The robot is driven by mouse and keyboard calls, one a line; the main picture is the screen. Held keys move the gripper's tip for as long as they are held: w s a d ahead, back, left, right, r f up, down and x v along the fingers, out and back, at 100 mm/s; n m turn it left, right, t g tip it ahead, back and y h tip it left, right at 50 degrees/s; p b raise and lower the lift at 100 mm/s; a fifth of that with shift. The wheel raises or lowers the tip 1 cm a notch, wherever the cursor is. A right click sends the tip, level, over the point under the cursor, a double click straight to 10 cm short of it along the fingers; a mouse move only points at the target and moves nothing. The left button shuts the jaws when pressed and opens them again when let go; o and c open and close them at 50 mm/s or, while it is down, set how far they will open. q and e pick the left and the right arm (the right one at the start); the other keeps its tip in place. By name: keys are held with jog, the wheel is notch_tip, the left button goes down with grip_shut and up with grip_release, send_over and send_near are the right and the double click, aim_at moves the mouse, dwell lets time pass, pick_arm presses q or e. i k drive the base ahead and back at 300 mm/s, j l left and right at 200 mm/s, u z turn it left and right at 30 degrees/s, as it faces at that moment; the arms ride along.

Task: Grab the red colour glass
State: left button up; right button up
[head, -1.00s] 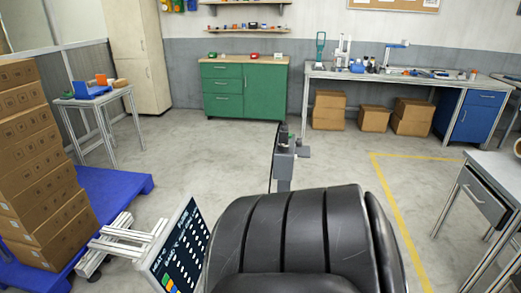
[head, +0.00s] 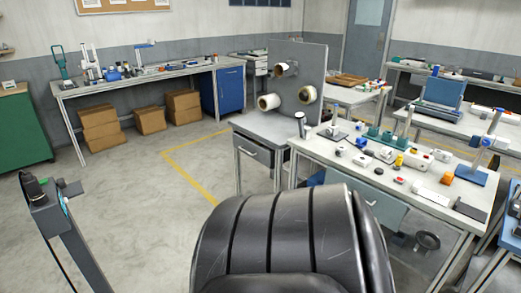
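I cannot make out a red glass. Several small red items lie among white, yellow and green pieces on the white workbench (head: 335,152) at right, among them a small red piece (head: 400,180). They are too small to tell what they are. Neither of my grippers can be made out in the head view.
A grey upright panel (head: 305,55) holds rolls, including one cream roll (head: 268,102), behind the workbench. A black ribbed form (head: 290,240) fills the bottom centre. A grey post (head: 50,205) stands at left. Open floor (head: 150,200) lies between them. Cardboard boxes (head: 150,120) sit under the back bench.

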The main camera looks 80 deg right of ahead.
aim_at(398, 180)
jog(key=z, duration=1.7)
